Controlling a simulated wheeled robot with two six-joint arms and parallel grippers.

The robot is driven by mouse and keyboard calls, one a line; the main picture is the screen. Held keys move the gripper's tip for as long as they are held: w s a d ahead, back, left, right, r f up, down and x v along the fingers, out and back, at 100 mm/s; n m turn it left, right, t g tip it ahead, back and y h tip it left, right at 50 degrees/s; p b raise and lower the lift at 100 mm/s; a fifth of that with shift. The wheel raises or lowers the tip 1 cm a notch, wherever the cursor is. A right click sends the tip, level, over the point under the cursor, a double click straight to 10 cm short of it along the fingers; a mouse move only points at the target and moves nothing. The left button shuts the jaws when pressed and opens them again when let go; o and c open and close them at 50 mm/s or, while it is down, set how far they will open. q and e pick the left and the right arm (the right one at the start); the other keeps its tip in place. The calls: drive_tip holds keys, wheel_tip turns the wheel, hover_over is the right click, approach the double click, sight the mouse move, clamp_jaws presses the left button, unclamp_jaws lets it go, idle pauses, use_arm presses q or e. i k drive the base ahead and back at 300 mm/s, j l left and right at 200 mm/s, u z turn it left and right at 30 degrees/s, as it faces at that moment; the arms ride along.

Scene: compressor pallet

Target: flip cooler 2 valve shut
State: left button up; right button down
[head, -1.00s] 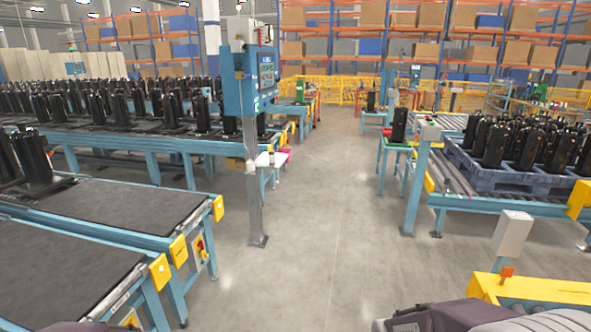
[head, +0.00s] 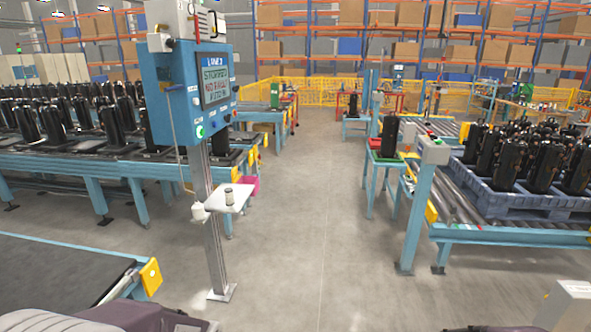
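I cannot pick out a cooler 2 valve in the head view. A blue control panel (head: 195,85) stands on a grey post (head: 208,230) at left-centre. Its small screen (head: 214,86) carries a few lines of text, and its header seems to read LANE 2. A lit green button (head: 200,132) is at its lower left. Neither gripper shows.
Conveyors with black cylindrical units (head: 72,118) run along the left. A blue pallet (head: 520,195) of similar units sits on rollers at right. One black unit (head: 389,136) stands on a small teal stand. A clear grey floor aisle (head: 310,240) runs between them towards yellow fencing (head: 310,91).

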sight(195, 17)
drive_tip(key=i+l+u, duration=0.15)
drive_tip(key=i+u, duration=0.3)
drive_tip(key=i, duration=0.15)
drive_tip(key=i+l+u, duration=0.45)
drive_tip(key=i, duration=0.15)
drive_tip(key=i+l+u, duration=0.45)
drive_tip(key=i+l, duration=0.05)
drive_tip(key=i, duration=0.05)
